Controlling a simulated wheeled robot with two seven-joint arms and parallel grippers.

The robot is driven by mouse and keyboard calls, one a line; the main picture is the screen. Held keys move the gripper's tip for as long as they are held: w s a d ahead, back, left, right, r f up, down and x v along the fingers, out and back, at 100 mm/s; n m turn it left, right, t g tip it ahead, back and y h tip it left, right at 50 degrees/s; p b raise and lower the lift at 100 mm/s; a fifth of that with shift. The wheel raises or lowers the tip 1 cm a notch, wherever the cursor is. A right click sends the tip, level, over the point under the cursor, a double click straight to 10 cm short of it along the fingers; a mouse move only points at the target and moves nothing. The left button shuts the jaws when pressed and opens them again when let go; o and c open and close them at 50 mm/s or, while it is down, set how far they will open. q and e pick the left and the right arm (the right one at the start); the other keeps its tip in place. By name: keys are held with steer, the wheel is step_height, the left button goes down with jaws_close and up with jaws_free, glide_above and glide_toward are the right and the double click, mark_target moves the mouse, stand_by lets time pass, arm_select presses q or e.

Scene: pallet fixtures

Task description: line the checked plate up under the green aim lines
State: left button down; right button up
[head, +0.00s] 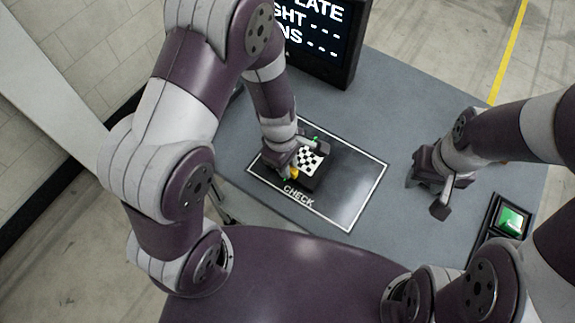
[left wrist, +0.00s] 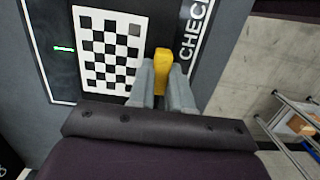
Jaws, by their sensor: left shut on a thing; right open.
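The black-and-white checked plate (head: 310,158) lies on a dark block inside the white-outlined CHECK area. It also shows in the left wrist view (left wrist: 108,52), with a yellow handle (left wrist: 162,62) at its side. My left gripper (left wrist: 163,88) is shut on the yellow handle; in the head view it (head: 290,163) partly covers the plate. A green bit (head: 315,139) also shows in the head view. Other aim lines are hidden or too small to tell. My right gripper (head: 438,190) is open and empty.
A black screen (head: 322,40) stands at the back, its text partly hidden by my left arm. A green button (head: 511,221) in a dark housing sits at the table's right. The grey table (head: 400,110) is clear between the CHECK area and my right gripper.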

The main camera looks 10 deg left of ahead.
arm_select(q)
steer(key=shift+w+d+f, duration=0.1)
steer(key=shift+w+f, duration=0.05)
steer(key=shift+f, duration=0.1)
steer(key=shift+a, duration=0.2)
steer(key=c, duration=1.1)
jaws_free()
steer(key=shift+d+f, duration=0.1)
steer(key=shift+o, duration=0.2)
steer(key=shift+r, duration=0.45)
step_height(320, 180, up, 11)
steer(key=a+p, duration=0.1)
steer(key=p, duration=0.1)
steer(key=s+a+r+m+t+y, duration=0.1)
steer(key=s+a+r+m+t, duration=0.1)
steer(key=a+m, duration=0.6)
steer(key=s+r+m, duration=0.1)
steer(key=m, duration=0.5)
steer(key=shift+s, duration=0.3)
